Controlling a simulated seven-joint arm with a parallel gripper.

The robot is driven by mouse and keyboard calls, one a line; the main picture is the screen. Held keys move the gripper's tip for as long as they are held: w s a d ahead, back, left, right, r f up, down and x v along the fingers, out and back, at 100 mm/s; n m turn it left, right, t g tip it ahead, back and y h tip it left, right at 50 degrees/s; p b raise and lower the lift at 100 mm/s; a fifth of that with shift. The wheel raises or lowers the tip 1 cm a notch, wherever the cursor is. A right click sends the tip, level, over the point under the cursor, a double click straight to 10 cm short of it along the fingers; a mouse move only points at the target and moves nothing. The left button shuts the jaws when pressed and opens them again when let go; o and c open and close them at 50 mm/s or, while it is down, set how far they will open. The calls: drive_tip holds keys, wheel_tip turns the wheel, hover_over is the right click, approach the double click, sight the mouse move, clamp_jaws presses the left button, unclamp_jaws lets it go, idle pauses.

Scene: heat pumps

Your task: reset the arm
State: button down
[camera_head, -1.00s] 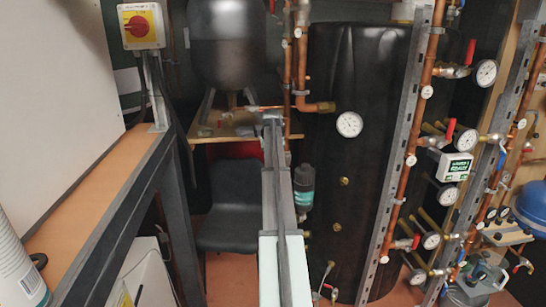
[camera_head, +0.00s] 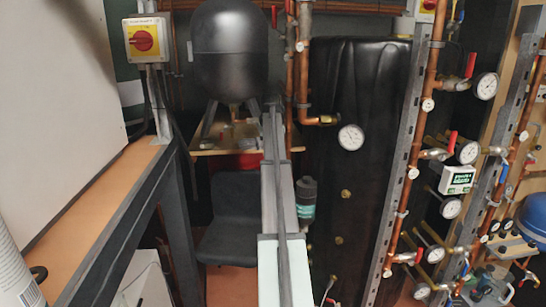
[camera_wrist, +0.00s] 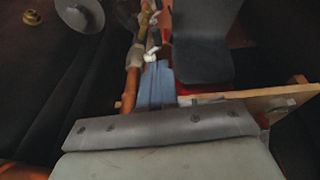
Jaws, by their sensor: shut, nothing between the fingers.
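My gripper (camera_wrist: 157,82) shows in the wrist view as two narrow blue-grey fingers lying side by side, shut and empty. Behind them are a dark grey crossbar and a pale body at the bottom of that view. In the head view my pale and grey arm reaches straight forward from the bottom middle. Its far end is narrow and small there, in front of the wooden shelf (camera_head: 205,150), so finger detail is unclear in that view.
A black tank (camera_head: 345,200) with a gauge (camera_head: 350,137) stands right of my arm. Copper pipes with valves fill the right side. A dark vessel (camera_head: 230,55) is above the shelf, a dark chair (camera_head: 232,220) below. A bench (camera_head: 95,210) runs along the left.

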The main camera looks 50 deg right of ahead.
drive_tip(key=shift+v, duration=0.8)
drive_tip(key=shift+s, duration=0.1)
